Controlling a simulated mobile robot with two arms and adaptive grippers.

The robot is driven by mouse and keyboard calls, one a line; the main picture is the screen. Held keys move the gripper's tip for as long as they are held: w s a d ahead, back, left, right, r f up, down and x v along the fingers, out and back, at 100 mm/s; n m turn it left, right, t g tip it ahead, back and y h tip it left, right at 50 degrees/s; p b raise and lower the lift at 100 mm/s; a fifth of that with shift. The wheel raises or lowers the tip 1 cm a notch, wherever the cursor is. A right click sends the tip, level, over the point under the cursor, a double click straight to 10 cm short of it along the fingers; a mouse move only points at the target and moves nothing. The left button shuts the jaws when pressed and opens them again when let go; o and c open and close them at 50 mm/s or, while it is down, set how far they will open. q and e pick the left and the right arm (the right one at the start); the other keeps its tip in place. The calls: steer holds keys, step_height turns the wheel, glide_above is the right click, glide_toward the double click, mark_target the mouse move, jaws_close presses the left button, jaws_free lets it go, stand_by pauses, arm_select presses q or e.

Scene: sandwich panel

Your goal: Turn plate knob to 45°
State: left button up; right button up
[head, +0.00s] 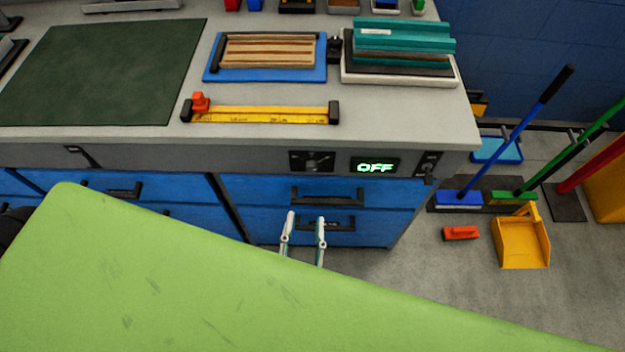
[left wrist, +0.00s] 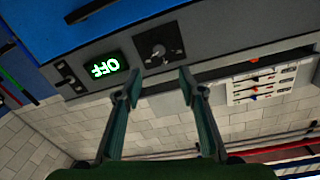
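The plate knob (head: 312,161) is a dark dial on a black square plate in the grey front strip of the workbench. It also shows in the left wrist view (left wrist: 158,51), just beyond my fingertips. Beside it a display (head: 375,167) reads OFF in lit letters; it also shows in the left wrist view (left wrist: 103,69). My left gripper (head: 305,219) is below the knob in the head view, in front of the drawers. In the left wrist view its two fingers (left wrist: 158,83) are apart, with nothing between them. The knob's exact angle is too small to read. My right gripper is not in view.
A switch (head: 429,165) sits right of the display. Drawer handles (head: 325,195) stick out below the knob. Brooms (head: 515,135) and a yellow dustpan (head: 521,243) are at the right.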

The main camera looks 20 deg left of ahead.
arm_select(q)
glide_toward(311, 170)
steer(key=b+x, duration=0.2)
steer(key=x, duration=0.4)
steer(key=shift+w+f, duration=0.1)
steer(key=shift+w, duration=0.3)
steer(key=shift+x, duration=0.85)
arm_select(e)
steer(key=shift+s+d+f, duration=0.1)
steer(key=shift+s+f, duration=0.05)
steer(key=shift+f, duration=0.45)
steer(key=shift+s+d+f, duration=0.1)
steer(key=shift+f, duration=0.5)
arm_select(q)
steer(key=shift+s, duration=0.1)
jaws_close()
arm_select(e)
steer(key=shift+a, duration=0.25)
